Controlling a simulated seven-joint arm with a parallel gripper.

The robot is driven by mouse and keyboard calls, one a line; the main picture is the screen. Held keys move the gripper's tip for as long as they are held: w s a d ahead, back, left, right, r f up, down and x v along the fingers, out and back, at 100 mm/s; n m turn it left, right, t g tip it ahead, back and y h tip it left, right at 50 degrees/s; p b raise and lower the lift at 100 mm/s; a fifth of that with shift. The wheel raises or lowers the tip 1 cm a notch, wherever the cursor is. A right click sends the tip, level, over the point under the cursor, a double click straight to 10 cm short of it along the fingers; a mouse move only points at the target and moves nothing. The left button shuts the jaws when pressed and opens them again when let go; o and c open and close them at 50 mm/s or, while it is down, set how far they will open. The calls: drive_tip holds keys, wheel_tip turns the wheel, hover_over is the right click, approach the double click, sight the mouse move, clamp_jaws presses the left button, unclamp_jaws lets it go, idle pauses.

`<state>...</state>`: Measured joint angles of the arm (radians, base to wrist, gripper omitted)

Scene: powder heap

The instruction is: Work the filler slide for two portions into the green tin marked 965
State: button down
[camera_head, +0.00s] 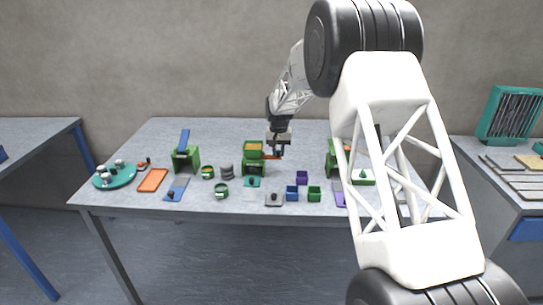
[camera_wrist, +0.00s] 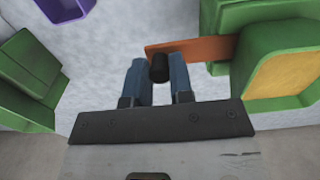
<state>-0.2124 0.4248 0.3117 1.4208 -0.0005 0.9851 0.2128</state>
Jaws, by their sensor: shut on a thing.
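A green filler (camera_head: 254,147) with yellow-orange fill in its top stands at the middle of the table; it also shows at the right of the wrist view (camera_wrist: 222,68). An orange slide (camera_wrist: 195,49) sticks out of its side, with a black knob (camera_wrist: 158,68) near its outer end. My gripper (camera_head: 275,154) is beside the filler, its two blue fingers (camera_wrist: 158,80) shut on the knob. A small green square tin (camera_head: 314,194) stands nearer the front edge. No marking is legible on any tin, so I cannot tell which is 965.
Blue (camera_head: 292,192) and purple (camera_head: 302,178) tins stand near the green one. Other green stands rise at left (camera_head: 186,159) and right, the right one partly behind my arm. A teal plate (camera_head: 114,176) and an orange tray (camera_head: 153,180) lie at left. The back of the table is clear.

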drive_tip(key=shift+a, duration=0.8)
drive_tip(key=c, duration=1.1)
unclamp_jaws()
drive_tip(key=shift+r, duration=0.15)
drive_tip(key=shift+r, duration=3.65)
